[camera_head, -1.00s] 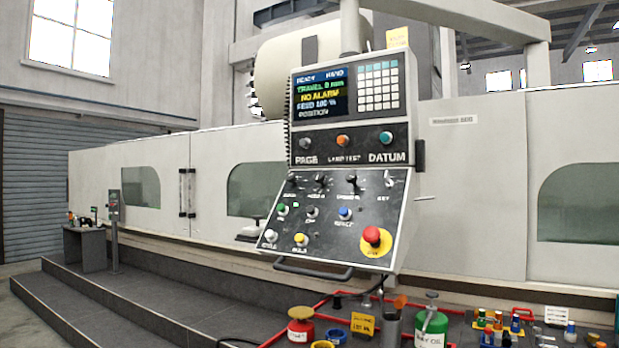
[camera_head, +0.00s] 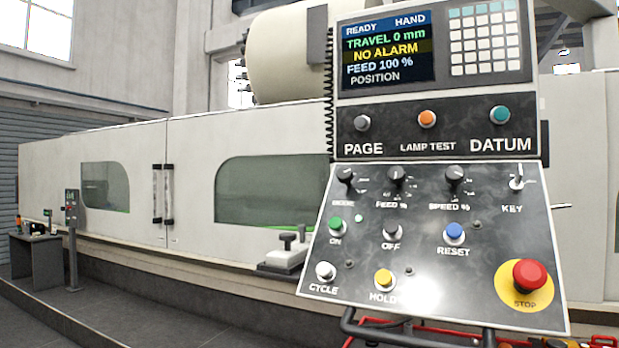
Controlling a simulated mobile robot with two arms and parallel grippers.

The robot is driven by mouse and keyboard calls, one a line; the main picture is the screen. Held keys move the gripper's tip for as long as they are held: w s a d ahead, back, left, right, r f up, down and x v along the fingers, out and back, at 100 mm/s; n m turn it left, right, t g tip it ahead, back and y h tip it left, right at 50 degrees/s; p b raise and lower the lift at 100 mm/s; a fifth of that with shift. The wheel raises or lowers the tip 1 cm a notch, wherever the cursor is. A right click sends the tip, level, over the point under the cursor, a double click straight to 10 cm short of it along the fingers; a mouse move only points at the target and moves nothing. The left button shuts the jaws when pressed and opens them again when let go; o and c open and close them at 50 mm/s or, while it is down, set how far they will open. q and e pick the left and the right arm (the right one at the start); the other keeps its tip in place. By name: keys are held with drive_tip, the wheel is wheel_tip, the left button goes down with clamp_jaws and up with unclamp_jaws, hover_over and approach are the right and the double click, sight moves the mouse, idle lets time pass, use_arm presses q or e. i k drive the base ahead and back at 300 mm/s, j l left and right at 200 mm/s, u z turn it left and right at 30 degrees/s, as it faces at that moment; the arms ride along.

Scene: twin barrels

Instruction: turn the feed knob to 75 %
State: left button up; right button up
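The feed knob (camera_head: 396,177) is a small black rotary knob in the upper row of the sloped panel, above the label FEED %. The MODE knob (camera_head: 346,177) is to its left and the SPEED % knob (camera_head: 455,177) to its right. The screen (camera_head: 388,53) above reads READY, HAND, TRAVEL 0 mm, NO ALARM, FEED 100 % and POSITION. The exact pointing of the feed knob is too small to read. Neither of my grippers shows in the view.
The panel carries a red STOP button (camera_head: 529,274), a yellow HOLD button (camera_head: 384,280), a white CYCLE button (camera_head: 326,271), a blue RESET button (camera_head: 455,233) and a KEY switch (camera_head: 517,180). A black handle bar (camera_head: 400,338) runs below it. A pale machine enclosure (camera_head: 130,190) stands behind.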

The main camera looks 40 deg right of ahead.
sight(397, 175)
drive_tip(key=i+j+u, duration=0.15)
drive_tip(key=i, duration=0.75)
drive_tip(key=i+z, duration=0.2)
drive_tip(key=z, duration=0.25)
drive_tip(key=i+j+z, duration=0.15)
drive_tip(key=z, duration=0.3)
drive_tip(key=i+j+z, duration=0.2)
drive_tip(key=z, duration=0.25)
